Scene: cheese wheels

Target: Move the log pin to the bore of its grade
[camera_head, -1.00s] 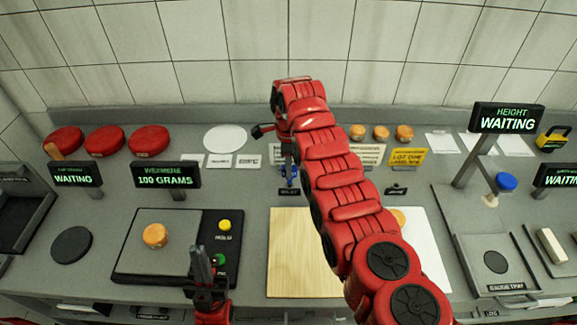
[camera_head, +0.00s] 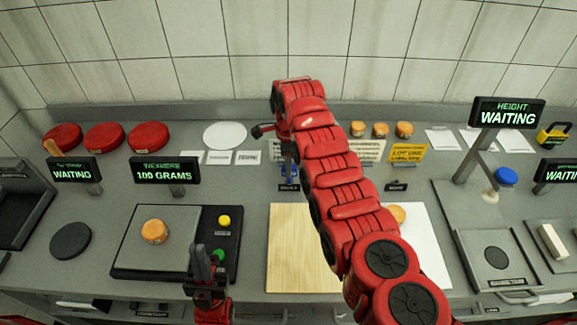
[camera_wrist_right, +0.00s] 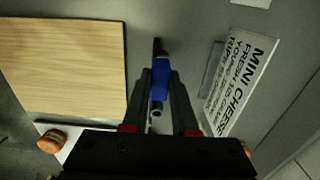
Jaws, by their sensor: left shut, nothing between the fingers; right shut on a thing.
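My right gripper (camera_wrist_right: 160,100) is shut on a blue piece (camera_wrist_right: 159,80) with a dark, narrow far end and a grey round near end. I cannot tell for sure that it is the log pin. In the head view the blue piece (camera_head: 289,171) shows just above a small dark label (camera_head: 289,188), left of my red right arm. The arm covers much of the middle counter. My left gripper (camera_head: 203,262) is shut and empty, upright by the front right of the scale. I cannot make out the bores or read their grade labels.
A round orange cheese (camera_head: 154,231) sits on the scale (camera_head: 135,262), whose sign reads 100 grams. A wooden board (camera_head: 295,245) lies in the middle. Red wheels (camera_head: 105,138) and small cheeses (camera_head: 380,130) stand at the back. The height sign (camera_head: 508,113) stands at right.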

